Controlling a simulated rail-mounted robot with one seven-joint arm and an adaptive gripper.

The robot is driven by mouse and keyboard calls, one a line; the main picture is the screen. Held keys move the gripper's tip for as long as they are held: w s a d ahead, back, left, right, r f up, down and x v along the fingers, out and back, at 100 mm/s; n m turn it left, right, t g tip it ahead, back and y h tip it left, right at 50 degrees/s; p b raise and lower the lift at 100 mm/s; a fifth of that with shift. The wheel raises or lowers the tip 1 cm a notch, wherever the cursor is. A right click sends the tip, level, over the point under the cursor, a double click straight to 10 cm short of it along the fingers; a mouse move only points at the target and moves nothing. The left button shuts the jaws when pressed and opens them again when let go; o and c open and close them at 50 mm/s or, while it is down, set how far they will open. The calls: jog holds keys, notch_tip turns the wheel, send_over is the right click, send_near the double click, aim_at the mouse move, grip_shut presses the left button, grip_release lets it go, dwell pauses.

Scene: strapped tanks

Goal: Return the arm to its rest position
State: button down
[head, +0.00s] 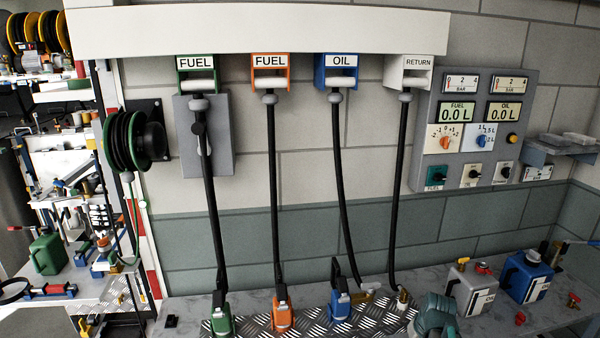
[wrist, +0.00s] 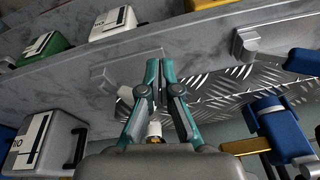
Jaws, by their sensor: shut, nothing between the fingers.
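My gripper (head: 437,316) shows at the bottom edge of the head view, over the grey bench, right of the blue nozzle (head: 340,305). Most of my arm is out of that view. In the wrist view my gripper (wrist: 160,66) has its teal fingers together at the tips, with nothing between them. A small white-capped fitting (wrist: 155,129) shows below the fingers there; I cannot tell whether they touch it.
A grey tank (head: 467,293) and a blue tank (head: 526,276) stand right of my gripper. Green (head: 221,320) and orange (head: 282,317) nozzles stand on the tread plate (head: 252,321). Black hoses (head: 275,200) hang above the bench. A gauge panel (head: 472,128) is on the wall.

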jog(key=s+a+f+m+g, duration=0.1)
jog(key=s+a+f, duration=0.2)
jog(key=s+f, duration=0.3)
jog(key=s+a+f+g, duration=0.2)
jog(key=s+a+f, duration=0.15)
jog(key=f, duration=0.45)
jog(key=s+a+f+g, duration=0.2)
jog(key=s+f, duration=0.4)
jog(key=s, duration=0.4)
jog(key=s+a+f+n+g+b, duration=0.1)
jog(key=s+a+f+g, duration=0.1)
jog(key=s+a+f, duration=0.3)
jog(key=s+a+f+g+b, duration=0.1)
jog(key=s+f, duration=0.6)
jog(key=s, duration=0.7)
jog(key=a+g, duration=0.1)
jog(key=a, duration=0.1)
jog(key=shift+s+a+n+h, duration=0.3)
jog(key=shift+n, duration=0.1)
